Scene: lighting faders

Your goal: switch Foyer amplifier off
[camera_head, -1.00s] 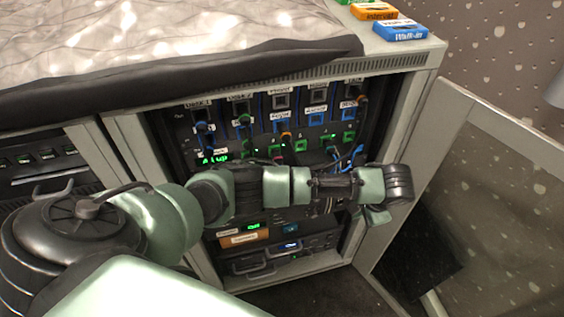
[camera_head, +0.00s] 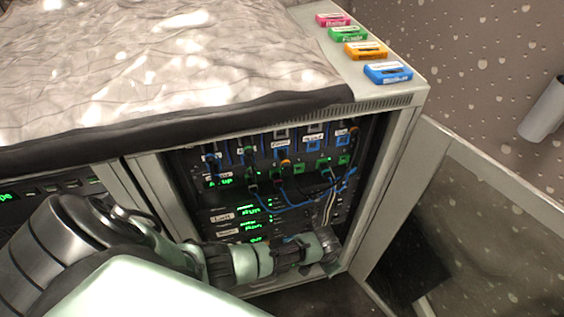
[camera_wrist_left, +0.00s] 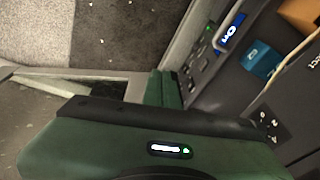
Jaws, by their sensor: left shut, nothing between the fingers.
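The open rack cabinet (camera_head: 412,110) holds stacked units with green readouts (camera_head: 250,210) and small white labels (camera_head: 220,217), too blurred to name the Foyer amplifier for sure. My left arm crosses the lower rack and hides most of the bottom units in the head view. My left gripper (camera_head: 332,268) is at the rack's lower right, shut and empty. In the left wrist view its dark green fingers (camera_wrist_left: 164,90) point toward a dark unit front with a lit display (camera_wrist_left: 231,28), seemingly reading On, and a blue label (camera_wrist_left: 261,60). Contact cannot be told. My right gripper is out of view.
Blue cables (camera_head: 300,205) hang across the patch panel above my arm. The cabinet door (camera_head: 480,220) stands open at right. Coloured blocks (camera_head: 388,73) lie on the cabinet top beside a pale cloth (camera_head: 150,60). Floor (camera_wrist_left: 115,35) shows in the wrist view.

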